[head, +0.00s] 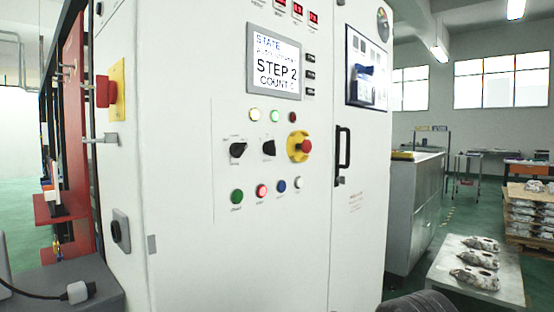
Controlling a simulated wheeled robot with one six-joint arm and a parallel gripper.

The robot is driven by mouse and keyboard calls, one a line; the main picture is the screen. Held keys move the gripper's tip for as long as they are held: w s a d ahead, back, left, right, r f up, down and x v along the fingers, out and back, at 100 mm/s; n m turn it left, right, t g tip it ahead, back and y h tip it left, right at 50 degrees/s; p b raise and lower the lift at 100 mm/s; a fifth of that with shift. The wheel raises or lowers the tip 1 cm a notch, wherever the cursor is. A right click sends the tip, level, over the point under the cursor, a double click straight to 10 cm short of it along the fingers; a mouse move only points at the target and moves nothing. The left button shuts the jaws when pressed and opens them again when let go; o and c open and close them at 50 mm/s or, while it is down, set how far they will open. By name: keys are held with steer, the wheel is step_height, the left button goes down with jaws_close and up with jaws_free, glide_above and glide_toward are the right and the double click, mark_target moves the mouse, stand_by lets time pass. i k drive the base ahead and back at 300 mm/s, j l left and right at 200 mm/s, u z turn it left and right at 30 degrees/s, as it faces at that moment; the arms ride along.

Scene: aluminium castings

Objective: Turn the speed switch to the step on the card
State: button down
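Two black rotary switches sit side by side on the white cabinet's front, a left one (238,149) and a right one (268,147). The left knob looks tilted and the right one closer to upright. Their labels are too small to read, so I cannot tell which is the speed switch. A display (273,62) above them reads "STEP 2" in large letters, with "STATE" over it and a "COUNT" line below. I cannot make out a separate card. My gripper is not in view.
A red emergency button on yellow (299,146) is right of the switches; coloured buttons (262,191) sit below. A black door handle (342,155) sticks out farther right. A grey table (455,284) with castings (474,280) stands at lower right. A dark rounded shape crosses the bottom edge.

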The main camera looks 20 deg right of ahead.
mark_target(269, 147)
steer(key=k+l+z, duration=0.5)
steer(key=k+l, duration=0.2)
steer(key=l, duration=0.1)
